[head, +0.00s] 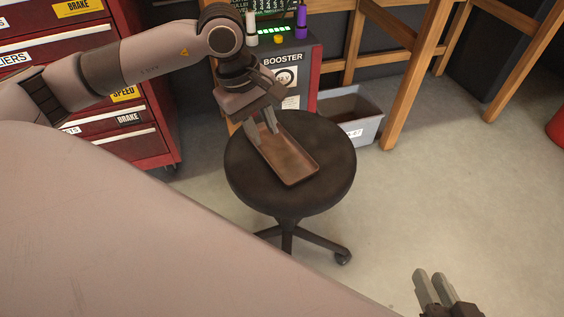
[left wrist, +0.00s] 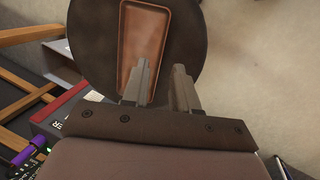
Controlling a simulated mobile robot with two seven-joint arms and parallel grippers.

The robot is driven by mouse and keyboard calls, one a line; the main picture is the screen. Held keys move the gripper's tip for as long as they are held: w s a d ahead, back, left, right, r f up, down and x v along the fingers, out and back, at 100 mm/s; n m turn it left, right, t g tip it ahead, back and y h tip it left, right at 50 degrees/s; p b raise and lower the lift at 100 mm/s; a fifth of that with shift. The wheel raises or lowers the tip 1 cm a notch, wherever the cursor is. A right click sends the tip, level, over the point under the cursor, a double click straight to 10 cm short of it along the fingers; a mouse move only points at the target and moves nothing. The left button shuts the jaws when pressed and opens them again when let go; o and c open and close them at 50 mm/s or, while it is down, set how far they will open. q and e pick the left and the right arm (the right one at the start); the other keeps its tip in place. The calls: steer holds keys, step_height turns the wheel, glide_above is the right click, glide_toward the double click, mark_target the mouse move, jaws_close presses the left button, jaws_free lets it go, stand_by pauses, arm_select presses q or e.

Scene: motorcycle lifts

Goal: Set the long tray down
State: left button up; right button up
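The long tray (head: 295,164) is a shallow brown rectangular tray. It lies flat on the round black stool seat (head: 335,150) in the head view. The tray (left wrist: 143,45) and the seat (left wrist: 98,35) also show in the left wrist view. My left gripper (head: 265,138) is at the tray's end nearest the cabinet, pointing down. In the left wrist view its fingers (left wrist: 162,72) are apart, one over the tray and one outside its long edge. Whether they touch the tray is unclear. My right gripper (head: 434,277) is low at the right, away from the stool, with nothing visible in it.
A red drawer cabinet (head: 140,143) stands at the left. A booster unit (head: 300,85) and a grey bin (head: 362,131) stand behind the stool. Wooden bench legs (head: 412,85) rise at the back. The floor right of the stool is clear.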

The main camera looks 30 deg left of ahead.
arm_select(q)
steer(key=s+d+r+n+g+h, duration=0.15)
steer(key=s+d+h, duration=0.3)
steer(key=d, duration=0.45)
steer(key=s+d+n+g+h, duration=0.25)
steer(key=d+h, duration=0.35)
steer(key=d, duration=0.4)
steer(key=d+r+n+t+h, duration=0.55)
steer(key=r+n+h, duration=0.35)
steer(key=n, duration=0.3)
steer(key=w+a+f+n+t+y, duration=0.2)
steer(key=w+a+n+t+y, duration=0.15)
steer(key=n+t, duration=0.6)
steer(key=w+a+f+n+t+y, duration=0.25)
steer(key=n+t+y, duration=0.25)
steer(key=n, duration=1)
steer(key=s+a+f+n+g+y, duration=0.1)
steer(key=s+f+n+g+y, duration=0.2)
steer(key=f+n, duration=0.5)
steer(key=s+a+f+n+g+y, duration=0.2)
steer(key=s+f+n+y, duration=0.2)
steer(key=f+n, duration=0.4)
steer(key=shift+a+f+g, duration=0.2)
steer(key=shift+a+g, duration=0.1)
steer(key=shift+g, duration=0.1)
